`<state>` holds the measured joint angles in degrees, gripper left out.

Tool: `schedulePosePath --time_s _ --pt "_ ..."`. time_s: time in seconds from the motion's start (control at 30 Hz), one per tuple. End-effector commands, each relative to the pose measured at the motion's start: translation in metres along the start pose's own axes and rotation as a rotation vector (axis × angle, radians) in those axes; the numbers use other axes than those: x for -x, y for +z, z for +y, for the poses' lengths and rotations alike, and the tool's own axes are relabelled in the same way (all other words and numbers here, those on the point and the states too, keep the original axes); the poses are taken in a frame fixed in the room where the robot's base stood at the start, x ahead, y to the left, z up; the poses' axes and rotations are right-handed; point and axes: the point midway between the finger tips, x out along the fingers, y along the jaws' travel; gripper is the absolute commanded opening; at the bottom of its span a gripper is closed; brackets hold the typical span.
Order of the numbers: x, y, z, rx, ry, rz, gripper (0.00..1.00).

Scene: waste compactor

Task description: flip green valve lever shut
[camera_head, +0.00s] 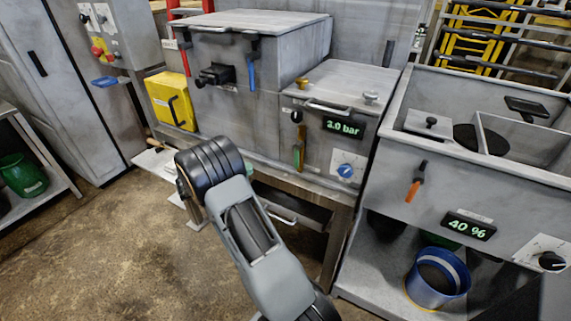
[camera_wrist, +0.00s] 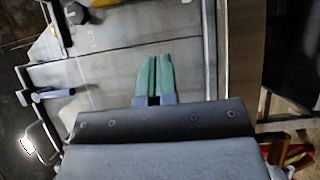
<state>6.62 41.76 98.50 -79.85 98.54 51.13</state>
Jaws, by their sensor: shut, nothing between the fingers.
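The green valve lever (camera_head: 299,148) is on the front of the smaller grey box in the middle of the head view. My wrist is low and to the left of the green lever, and no contact with the lever shows.
A larger grey box left of it carries a red lever (camera_head: 184,58), a blue lever (camera_head: 251,71) and a black spout (camera_head: 215,75). A yellow box (camera_head: 170,101) is further left. A blue dial (camera_head: 347,169) sits right of the green lever. A sink with an orange lever (camera_head: 413,188) stands at right.

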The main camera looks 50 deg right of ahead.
Motion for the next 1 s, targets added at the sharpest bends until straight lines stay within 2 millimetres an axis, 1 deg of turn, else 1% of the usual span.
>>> schedulePosePath --time_s 0.23,0.37,0.47,0.7,0.87,1.0 --pt "-0.003 0.000 0.000 0.001 -0.002 -0.001 0.00" --pt "-0.014 0.000 0.001 0.002 -0.001 -0.003 0.00" --pt "-0.030 0.001 0.001 0.003 -0.002 -0.005 0.00" --pt "-0.077 0.001 0.001 0.002 -0.002 -0.004 0.00" --pt "-0.104 0.001 0.001 0.003 -0.003 -0.004 0.00" --pt "-0.115 0.015 0.001 0.003 -0.003 -0.001 0.00"
